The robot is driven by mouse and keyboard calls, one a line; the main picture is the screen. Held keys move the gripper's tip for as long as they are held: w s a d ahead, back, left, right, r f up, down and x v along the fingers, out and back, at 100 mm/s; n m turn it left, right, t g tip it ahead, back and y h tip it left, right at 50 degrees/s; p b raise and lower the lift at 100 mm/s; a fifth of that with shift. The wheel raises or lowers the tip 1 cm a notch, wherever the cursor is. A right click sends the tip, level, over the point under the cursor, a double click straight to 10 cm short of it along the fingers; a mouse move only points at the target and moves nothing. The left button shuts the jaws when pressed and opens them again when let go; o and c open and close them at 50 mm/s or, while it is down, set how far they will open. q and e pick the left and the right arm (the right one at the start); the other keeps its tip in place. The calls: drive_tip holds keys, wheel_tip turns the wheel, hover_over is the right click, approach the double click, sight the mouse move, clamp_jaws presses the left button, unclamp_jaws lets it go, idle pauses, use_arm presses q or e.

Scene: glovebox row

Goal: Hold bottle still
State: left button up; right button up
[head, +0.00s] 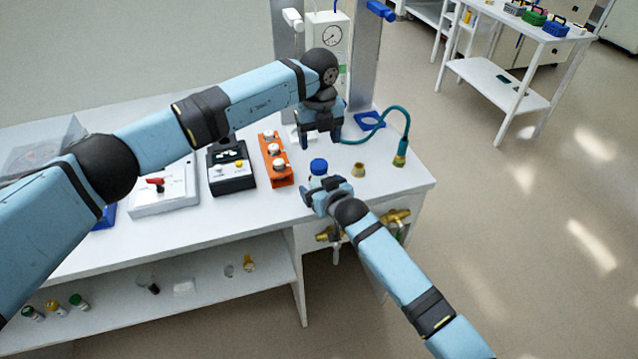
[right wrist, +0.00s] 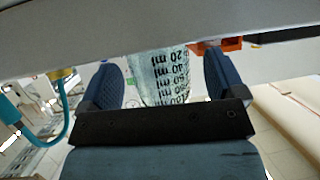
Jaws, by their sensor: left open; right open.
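The bottle with its blue cap (head: 318,167) stands upright on the white bench. Its clear body (right wrist: 165,72) with black ml marks shows in the right wrist view. My right gripper (head: 321,190) is open at the bottle, low on the near side. In the right wrist view its two fingers stand on either side of the bottle, with gaps visible. My left gripper (head: 320,138) is open and empty above the bench, behind and higher than the cap. The lower part of the bottle is hidden by my right gripper in the head view.
An orange rack (head: 276,160) with white-capped items stands left of the bottle, beside a black box (head: 231,168). A teal hose (head: 404,125) ends at a brass fitting on the right. A small brass piece (head: 358,169) stands near the bottle. Brass valves (head: 396,216) sit at the bench front.

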sight(319, 164)
drive_tip(key=shift+w+a+f, duration=0.2)
drive_tip(key=shift+w+a, duration=0.05)
drive_tip(key=shift+w, duration=0.25)
drive_tip(key=c, duration=1.6)
use_arm(q)
drive_tip(key=n, duration=0.4)
drive_tip(key=shift+n, duration=0.3)
use_arm(e)
clamp_jaws()
use_arm(q)
drive_tip(key=shift+f, duration=0.1)
drive_tip(key=shift+f, duration=3.9)
